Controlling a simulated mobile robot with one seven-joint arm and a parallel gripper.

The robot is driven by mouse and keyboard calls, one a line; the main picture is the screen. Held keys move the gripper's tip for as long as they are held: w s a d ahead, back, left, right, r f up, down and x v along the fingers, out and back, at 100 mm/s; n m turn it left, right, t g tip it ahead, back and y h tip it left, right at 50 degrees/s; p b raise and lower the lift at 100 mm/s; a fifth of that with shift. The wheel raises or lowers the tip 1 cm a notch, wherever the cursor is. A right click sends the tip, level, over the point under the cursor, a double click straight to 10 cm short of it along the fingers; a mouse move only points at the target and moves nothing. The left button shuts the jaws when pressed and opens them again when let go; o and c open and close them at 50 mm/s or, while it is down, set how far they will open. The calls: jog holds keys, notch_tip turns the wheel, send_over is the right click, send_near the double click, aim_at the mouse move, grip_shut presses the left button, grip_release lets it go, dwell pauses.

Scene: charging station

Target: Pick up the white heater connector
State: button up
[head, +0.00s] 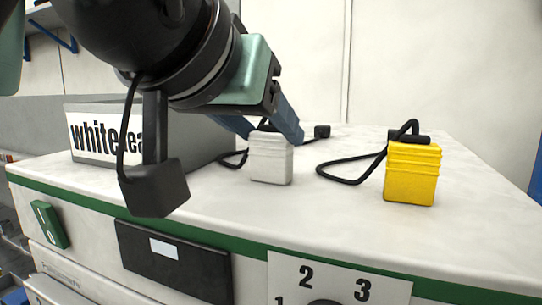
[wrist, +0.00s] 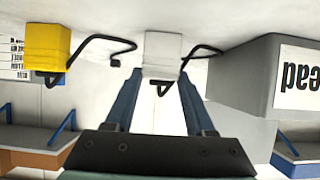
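The white heater connector (head: 270,158) is a ribbed white block standing upright on the worktop, with a black handle and cable at its top. My gripper (head: 274,132) is at the top of it, its blue fingers apart, reaching down from the upper left. In the wrist view the white connector (wrist: 162,50) lies just beyond and between the fingertips of my gripper (wrist: 160,76), around its black handle. I cannot tell whether either finger touches it. The gripper is open.
A yellow connector (head: 412,174) with a black cable stands to the right on the worktop (head: 330,215). A grey box labelled "white" (head: 92,135) stands to the left, partly hidden by my arm. The worktop between the two connectors is free except for cable.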

jog(key=shift+s, duration=0.15)
grip_shut()
jog(key=shift+r, duration=0.1)
